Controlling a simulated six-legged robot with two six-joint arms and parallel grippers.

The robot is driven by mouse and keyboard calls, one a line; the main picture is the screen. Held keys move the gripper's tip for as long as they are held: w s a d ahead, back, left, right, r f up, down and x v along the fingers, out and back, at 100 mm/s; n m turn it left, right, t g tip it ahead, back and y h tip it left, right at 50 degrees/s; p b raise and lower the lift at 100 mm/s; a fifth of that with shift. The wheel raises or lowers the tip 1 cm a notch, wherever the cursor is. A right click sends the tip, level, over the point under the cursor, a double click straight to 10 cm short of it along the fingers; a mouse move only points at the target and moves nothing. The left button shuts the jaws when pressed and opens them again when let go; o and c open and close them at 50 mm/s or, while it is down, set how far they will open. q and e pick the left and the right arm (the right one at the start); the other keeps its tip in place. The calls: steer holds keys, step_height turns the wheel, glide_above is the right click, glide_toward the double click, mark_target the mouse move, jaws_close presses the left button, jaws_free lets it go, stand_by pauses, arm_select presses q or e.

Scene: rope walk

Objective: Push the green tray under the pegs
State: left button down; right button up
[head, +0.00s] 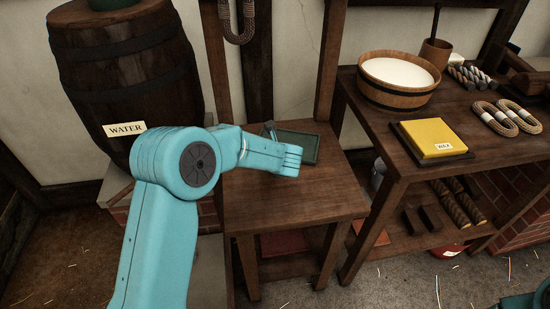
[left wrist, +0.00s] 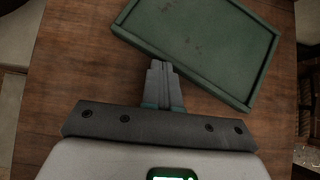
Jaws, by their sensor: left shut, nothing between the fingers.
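The green tray (head: 312,147), shallow with a raised rim, lies on the brown wooden bench (head: 285,195), partly hidden by my left arm in the head view. In the left wrist view the tray (left wrist: 205,45) lies at an angle, top right. My left gripper (left wrist: 160,66) is shut and empty. Its fingertips are at or very close to the tray's near rim; I cannot tell whether they touch. In the head view the wrist hides most of that gripper. No pegs can be clearly made out. My right gripper is out of view.
A water barrel (head: 130,75) stands left of the bench. A worktable (head: 400,150) on the right holds a tub (head: 398,80), a yellow block (head: 436,137) and rope coils (head: 508,118). Wooden posts (head: 330,60) rise behind the bench. The bench's near part is clear.

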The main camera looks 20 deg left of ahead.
arm_select(q)
steer(key=shift+s, duration=0.1)
steer(key=shift+s+d+r, duration=0.1)
steer(key=shift+d+r, duration=0.05)
steer(key=shift+r, duration=0.15)
steer(key=p+v, duration=0.1)
steer(key=v, duration=1.4)
steer(key=shift+r+p, duration=0.15)
steer(key=shift+p, duration=0.25)
